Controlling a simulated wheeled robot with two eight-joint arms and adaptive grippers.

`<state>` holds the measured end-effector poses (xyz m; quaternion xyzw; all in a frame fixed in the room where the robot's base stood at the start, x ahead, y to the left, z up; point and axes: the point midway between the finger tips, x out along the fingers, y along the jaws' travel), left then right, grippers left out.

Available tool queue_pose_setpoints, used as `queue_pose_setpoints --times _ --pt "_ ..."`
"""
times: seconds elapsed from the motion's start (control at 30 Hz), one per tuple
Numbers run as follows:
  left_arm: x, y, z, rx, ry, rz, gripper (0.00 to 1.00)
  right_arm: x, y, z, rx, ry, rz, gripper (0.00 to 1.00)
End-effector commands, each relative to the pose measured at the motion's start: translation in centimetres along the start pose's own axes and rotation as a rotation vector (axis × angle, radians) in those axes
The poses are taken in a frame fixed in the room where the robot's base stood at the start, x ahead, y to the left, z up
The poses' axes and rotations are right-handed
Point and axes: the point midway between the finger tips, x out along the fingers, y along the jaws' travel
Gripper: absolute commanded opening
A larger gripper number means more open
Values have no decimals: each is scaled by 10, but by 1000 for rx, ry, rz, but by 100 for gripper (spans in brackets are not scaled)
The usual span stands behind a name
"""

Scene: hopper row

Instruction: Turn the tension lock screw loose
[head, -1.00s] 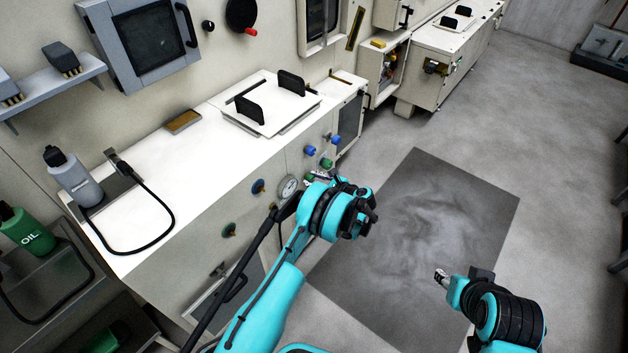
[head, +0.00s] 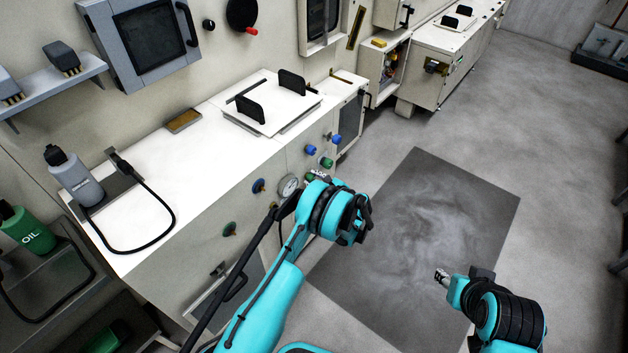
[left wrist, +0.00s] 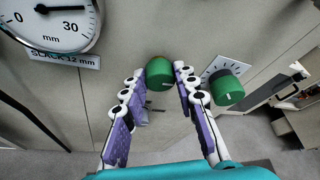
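In the left wrist view, my left gripper (left wrist: 159,78) has its two fingers apart, one on each side of a round green knob (left wrist: 160,71) on the cabinet front. Narrow gaps seem to show between the fingertips and the knob. A second green knob (left wrist: 228,88) on a white scale plate is just right of the fingers. No label shows which knob is the tension lock screw. In the head view, my left wrist hides most of the gripper (head: 318,175) at the cabinet front. My right gripper (head: 441,276) is over the floor, away from the cabinet; its fingers are too small to read.
A dial gauge (left wrist: 50,22) labelled "SLACK 12 mm" is at the upper left of the wrist view. Blue knobs (head: 310,150) and a green knob (head: 326,163) stick out nearby. A dark floor mat (head: 440,200) lies clear right of the cabinet.

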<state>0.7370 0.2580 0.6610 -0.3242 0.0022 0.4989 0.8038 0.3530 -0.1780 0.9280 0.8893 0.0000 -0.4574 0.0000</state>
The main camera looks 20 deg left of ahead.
Motion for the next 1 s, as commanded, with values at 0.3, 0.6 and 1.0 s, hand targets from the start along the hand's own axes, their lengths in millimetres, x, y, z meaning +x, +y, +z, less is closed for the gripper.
queue_pose_setpoints --times 0.3,0.6,1.0 --pt "0 0 0 0 0 1 49 0 0 0 0 0 0 40" --pt "-30 -1 -1 2 2 -2 49 0 0 0 0 0 0 40" --pt "-108 0 -1 1 2 -1 49 0 0 0 0 0 0 40"
